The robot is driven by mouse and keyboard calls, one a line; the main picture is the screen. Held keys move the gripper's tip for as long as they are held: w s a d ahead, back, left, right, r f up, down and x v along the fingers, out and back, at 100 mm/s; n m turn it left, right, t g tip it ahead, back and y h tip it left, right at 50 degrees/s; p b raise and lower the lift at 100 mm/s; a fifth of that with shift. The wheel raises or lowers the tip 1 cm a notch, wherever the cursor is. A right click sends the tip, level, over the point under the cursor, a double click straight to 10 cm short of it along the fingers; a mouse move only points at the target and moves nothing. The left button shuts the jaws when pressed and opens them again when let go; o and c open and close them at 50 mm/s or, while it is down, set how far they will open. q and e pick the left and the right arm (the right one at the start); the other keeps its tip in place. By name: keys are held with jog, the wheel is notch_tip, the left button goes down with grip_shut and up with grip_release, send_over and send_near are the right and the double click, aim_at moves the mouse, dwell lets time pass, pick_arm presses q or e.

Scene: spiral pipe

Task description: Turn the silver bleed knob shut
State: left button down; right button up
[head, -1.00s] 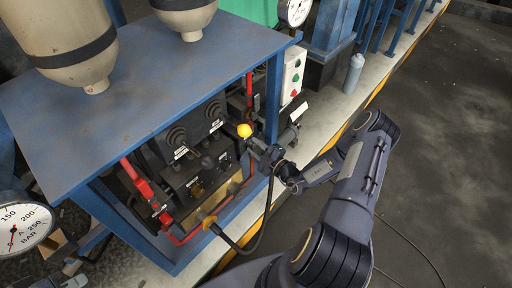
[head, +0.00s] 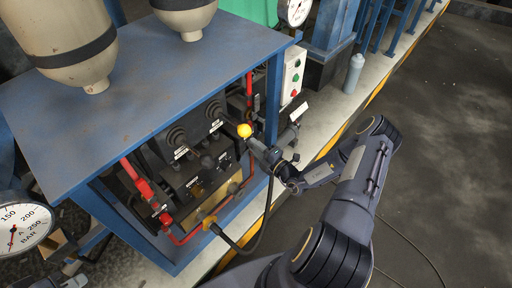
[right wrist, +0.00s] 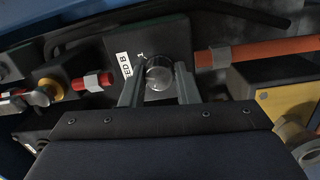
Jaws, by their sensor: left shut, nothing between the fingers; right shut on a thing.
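In the right wrist view the round silver bleed knob (right wrist: 158,70) sits on a dark block with a white label partly reading "ED B". My right gripper (right wrist: 160,82) has one finger on each side of the knob and is shut on it. In the head view my right gripper (head: 263,150) reaches into the blue frame's right side, beside a yellow ball (head: 244,130); the silver knob cannot be made out there. My left gripper (head: 74,282) is shut and empty at the lower left edge, away from the panel.
The blue bench top (head: 150,85) overhangs the panel. A pressure gauge (head: 22,224) stands at the left. A button box (head: 292,75) is behind my right wrist.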

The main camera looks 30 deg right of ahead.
jog(key=n+y, duration=0.1)
jog(key=n, duration=1.2)
jog(key=shift+d, duration=0.1)
jog(key=shift+n+y, duration=0.3)
jog(key=shift+y, duration=0.1)
jog(key=o, duration=1)
jog(key=v, duration=0.7)
jog(key=shift+s+d+f+p, duration=0.1)
jog(key=shift+s+p, duration=0.2)
jog(key=shift+s, duration=0.05)
